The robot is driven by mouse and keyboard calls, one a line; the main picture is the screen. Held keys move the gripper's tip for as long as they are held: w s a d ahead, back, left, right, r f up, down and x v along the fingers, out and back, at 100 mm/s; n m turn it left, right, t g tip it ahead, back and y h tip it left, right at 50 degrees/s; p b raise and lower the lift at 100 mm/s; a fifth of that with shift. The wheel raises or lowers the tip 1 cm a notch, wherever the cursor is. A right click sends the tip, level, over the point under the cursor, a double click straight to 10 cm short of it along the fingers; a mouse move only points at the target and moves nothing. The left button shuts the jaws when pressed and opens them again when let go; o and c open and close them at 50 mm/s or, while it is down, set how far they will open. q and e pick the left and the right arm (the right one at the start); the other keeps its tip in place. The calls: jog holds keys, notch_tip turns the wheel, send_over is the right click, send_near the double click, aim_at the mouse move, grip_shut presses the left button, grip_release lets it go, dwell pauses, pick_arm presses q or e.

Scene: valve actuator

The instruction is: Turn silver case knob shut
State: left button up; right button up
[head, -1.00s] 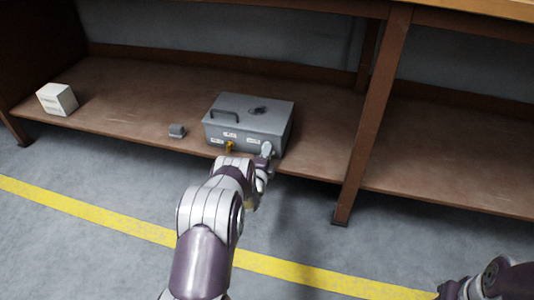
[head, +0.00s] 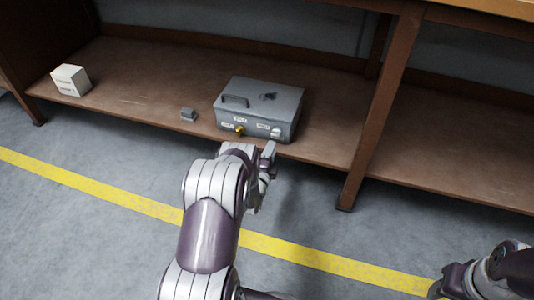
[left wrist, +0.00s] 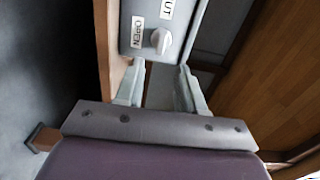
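The silver case (head: 255,118) sits on the low brown shelf with its labelled front facing me. Its pale knob (head: 275,133) is at the right end of that front. In the left wrist view the knob (left wrist: 161,40) shows up close, beside an OPEN label (left wrist: 137,32) and a partly cut-off label ending in "UT" (left wrist: 168,8). Its exact pointing direction is unclear. My left gripper (head: 269,157) is just in front of the case. Its fingers (left wrist: 158,80) are spread and empty, apart from the knob. My right gripper (head: 440,286) is at the lower right, its fingers unclear.
A yellow knob (head: 239,131) is on the case front, left of the pale knob. A small grey block (head: 188,115) and a white box (head: 70,80) are on the shelf (head: 140,80). A brown table leg (head: 380,110) stands right of the case.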

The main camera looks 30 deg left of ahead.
pick_arm(q)
jog(key=p+v, duration=0.2)
jog(key=v, duration=0.4)
pick_arm(e)
notch_tip(320, 180, up, 3)
